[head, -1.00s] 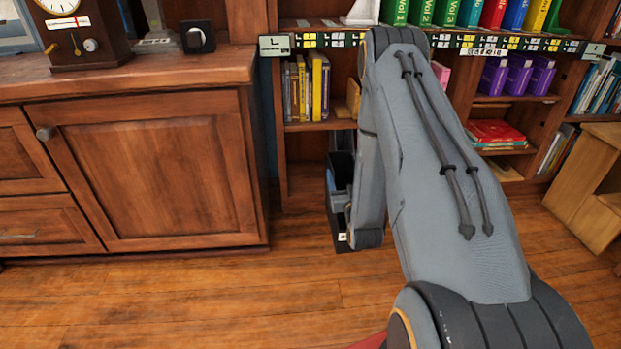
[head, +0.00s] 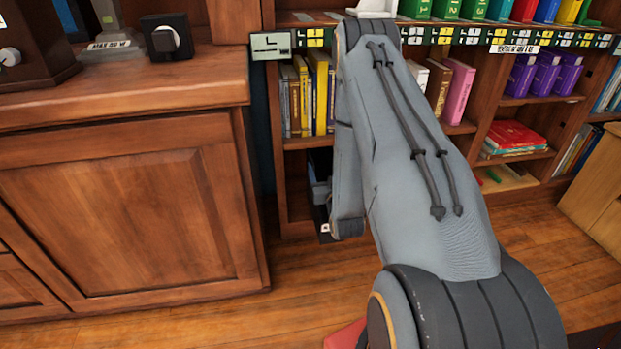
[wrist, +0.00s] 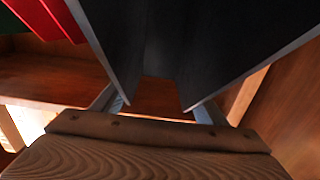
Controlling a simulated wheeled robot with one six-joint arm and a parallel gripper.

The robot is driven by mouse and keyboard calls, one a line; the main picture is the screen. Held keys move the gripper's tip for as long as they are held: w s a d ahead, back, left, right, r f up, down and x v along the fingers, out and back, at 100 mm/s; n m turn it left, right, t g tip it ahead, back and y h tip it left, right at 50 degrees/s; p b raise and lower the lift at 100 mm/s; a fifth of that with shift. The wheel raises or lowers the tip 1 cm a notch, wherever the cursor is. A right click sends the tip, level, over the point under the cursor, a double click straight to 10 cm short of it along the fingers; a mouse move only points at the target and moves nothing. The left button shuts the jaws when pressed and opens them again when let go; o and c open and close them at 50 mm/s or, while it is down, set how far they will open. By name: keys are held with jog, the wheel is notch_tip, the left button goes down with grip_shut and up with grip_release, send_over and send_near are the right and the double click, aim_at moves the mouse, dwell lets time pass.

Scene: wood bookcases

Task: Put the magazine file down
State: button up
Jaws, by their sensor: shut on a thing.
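The magazine file (wrist: 155,45) is black and fills the top middle of the wrist view, with its two slanted edges coming down close to me. My gripper (wrist: 158,108) is shut on it, with one grey finger at each side. In the head view only a dark strip of the file (head: 320,163) shows left of my arm, low in front of or inside the bookcase's bottom left bay. My arm hides the rest. I cannot tell whether its base touches anything.
The wooden bookcase (head: 292,192) has yellow books (head: 319,95) on the shelf above the file. A wooden cabinet (head: 130,210) stands close on the left. Red books (head: 517,137) lie in the right bay. The wrist view shows a red thing (wrist: 52,18) left of the file.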

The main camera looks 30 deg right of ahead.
jog(key=f+b+x, duration=0.1)
jog(key=b+x, duration=0.3)
jog(key=x, duration=0.4)
jog(key=f+b+x, duration=0.2)
jog(key=b+x, duration=0.3)
jog(key=x, duration=0.4)
jog(key=shift+w+f, duration=0.3)
jog(key=shift+w, duration=0.05)
jog(key=shift+f, duration=0.15)
jog(key=o, duration=1.8)
jog(key=shift+o, duration=0.2)
